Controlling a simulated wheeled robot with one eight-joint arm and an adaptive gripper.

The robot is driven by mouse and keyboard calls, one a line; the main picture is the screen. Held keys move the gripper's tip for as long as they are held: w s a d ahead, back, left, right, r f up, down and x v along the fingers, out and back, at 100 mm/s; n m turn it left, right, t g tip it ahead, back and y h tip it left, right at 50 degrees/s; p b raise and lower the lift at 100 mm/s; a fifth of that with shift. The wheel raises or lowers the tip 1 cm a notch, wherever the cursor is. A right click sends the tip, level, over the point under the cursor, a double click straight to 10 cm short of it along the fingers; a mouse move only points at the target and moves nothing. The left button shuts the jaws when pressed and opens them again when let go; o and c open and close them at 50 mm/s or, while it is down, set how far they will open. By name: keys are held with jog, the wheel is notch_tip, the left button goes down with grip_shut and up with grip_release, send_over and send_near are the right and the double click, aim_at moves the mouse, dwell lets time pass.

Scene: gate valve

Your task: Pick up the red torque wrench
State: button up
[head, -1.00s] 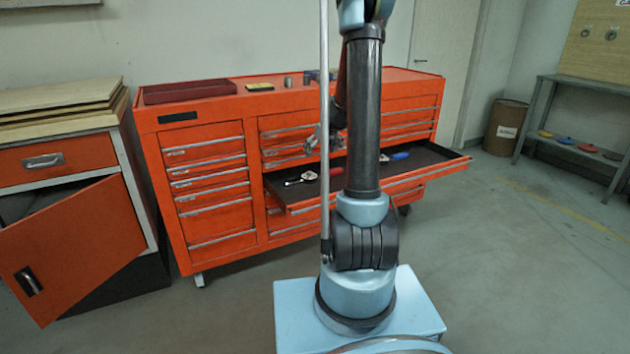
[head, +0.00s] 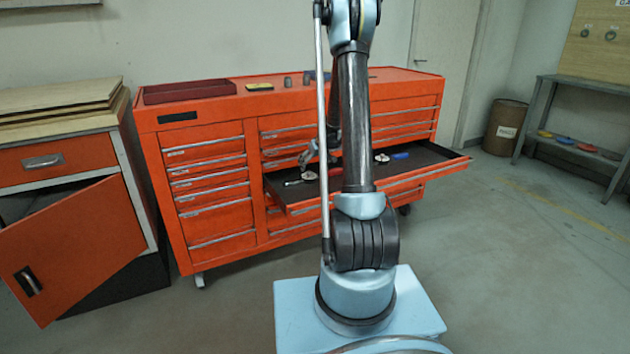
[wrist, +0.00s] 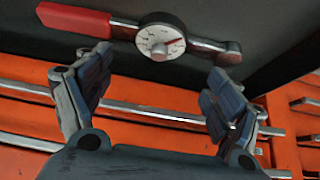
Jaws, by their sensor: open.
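The red torque wrench (wrist: 160,42) lies in the open drawer (head: 428,171). In the wrist view it spans the top, with a red handle at the left, a round white dial in the middle and a metal end at the right. In the head view its dial (head: 309,176) shows, while my arm hides the handle. My gripper (wrist: 158,72) is open and empty, its fingers apart on either side of the dial in the picture and not touching the wrench. In the head view my gripper (head: 309,155) is over the left part of the drawer.
A blue-handled wrench (head: 399,155) with a white dial lies farther right in the drawer. The orange tool cabinet (head: 208,140) carries a red tray (head: 189,91) and small items on top. A cabinet with an open orange door (head: 75,250) stands left.

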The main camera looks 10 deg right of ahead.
aim_at(310, 172)
jog(key=shift+x, duration=3.5)
jog(key=shift+d, duration=0.1)
jog(key=c, duration=2)
